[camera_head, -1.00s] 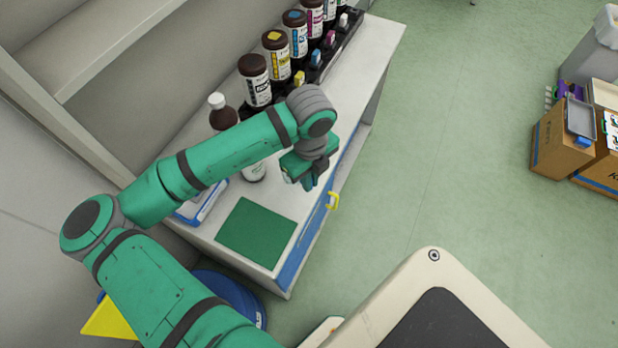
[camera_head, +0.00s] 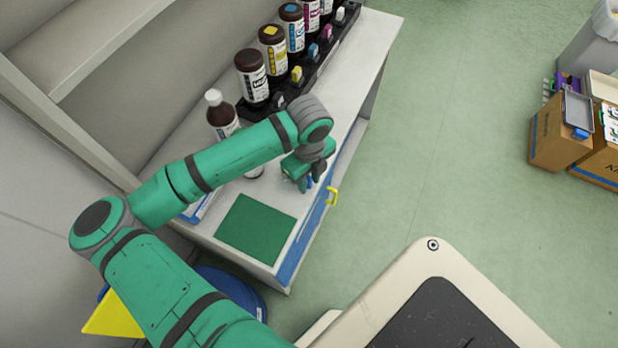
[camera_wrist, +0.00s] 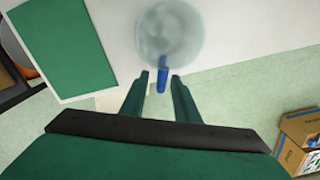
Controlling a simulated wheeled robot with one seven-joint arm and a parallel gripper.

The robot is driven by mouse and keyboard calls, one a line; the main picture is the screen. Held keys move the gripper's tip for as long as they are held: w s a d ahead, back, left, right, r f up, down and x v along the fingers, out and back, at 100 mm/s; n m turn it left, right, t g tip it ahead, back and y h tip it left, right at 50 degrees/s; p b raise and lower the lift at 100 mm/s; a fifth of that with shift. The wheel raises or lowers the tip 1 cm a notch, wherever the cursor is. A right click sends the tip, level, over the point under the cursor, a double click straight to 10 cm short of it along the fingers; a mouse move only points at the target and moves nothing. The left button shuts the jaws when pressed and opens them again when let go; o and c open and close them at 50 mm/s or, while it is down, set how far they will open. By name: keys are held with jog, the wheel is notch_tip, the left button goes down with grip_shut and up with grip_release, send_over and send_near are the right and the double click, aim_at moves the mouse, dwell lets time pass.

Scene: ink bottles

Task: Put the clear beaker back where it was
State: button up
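The clear beaker (camera_wrist: 168,32) shows in the wrist view as a round, translucent shape over the white bench top, near the bench edge. A blue handle (camera_wrist: 162,80) sticks out from it toward my gripper (camera_wrist: 161,76). My gripper's two green fingers stand apart on either side of the handle, with a visible gap. In the head view, my gripper (camera_head: 304,185) is low at the bench's right edge, just past the green mat, with a bit of blue beside the fingers. The beaker's body is hidden there by my gripper and arm.
A green mat (camera_head: 255,230) lies on the near end of the white bench (camera_head: 345,100). A brown bottle with a white cap (camera_head: 222,115) stands behind my forearm. Several dark ink bottles (camera_head: 252,78) line the back.

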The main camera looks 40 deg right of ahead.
notch_tip(320, 180, up, 11)
jog(key=shift+w+r, duration=0.1)
jog(key=shift+r, duration=0.55)
